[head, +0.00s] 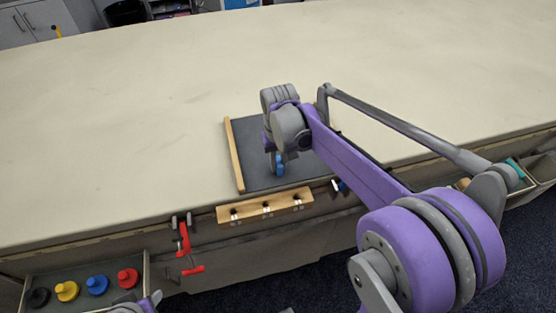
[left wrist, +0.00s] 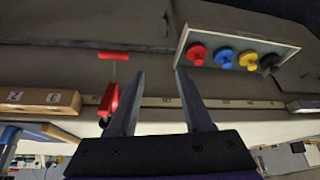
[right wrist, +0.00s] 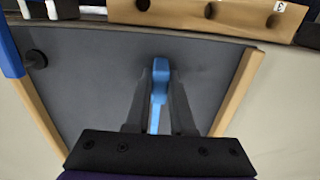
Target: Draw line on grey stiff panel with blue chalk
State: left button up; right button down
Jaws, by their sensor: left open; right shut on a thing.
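The grey panel (head: 257,138) lies flat at the table's front edge, with light wooden strips along its sides. It also shows in the right wrist view (right wrist: 100,85). My right gripper (head: 277,158) is over the panel, shut on the blue chalk (right wrist: 158,82), which stands out between its fingertips. The chalk also shows in the head view (head: 280,166), low over the panel near its front edge. I cannot tell whether it touches the surface. My left gripper (left wrist: 157,74) is open and empty, in front of the table's edge. Only a bit of it shows at the bottom of the head view.
A wooden block with holes (head: 283,201) is at the table's front edge, by the panel. A red clamp (head: 184,238) hangs left of it. A tray (head: 146,270) with black, yellow, blue and red pegs is lower left. The tabletop behind and left is clear.

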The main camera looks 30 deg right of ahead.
jog(key=shift+s+a, duration=0.15)
jog(key=shift+s, duration=0.5)
jog(key=shift+r+p, duration=2.1)
jog(key=shift+r, duration=1.45)
pick_arm(q)
jog(key=r, duration=0.1)
jog(key=w+r, duration=0.1)
jog(key=r, duration=0.3)
jog(key=shift+w+r, duration=0.15)
jog(key=shift+w, duration=0.2)
pick_arm(e)
jog(key=shift+w, duration=0.1)
jog(key=shift+f, duration=0.1)
pick_arm(q)
jog(key=shift+s, duration=0.1)
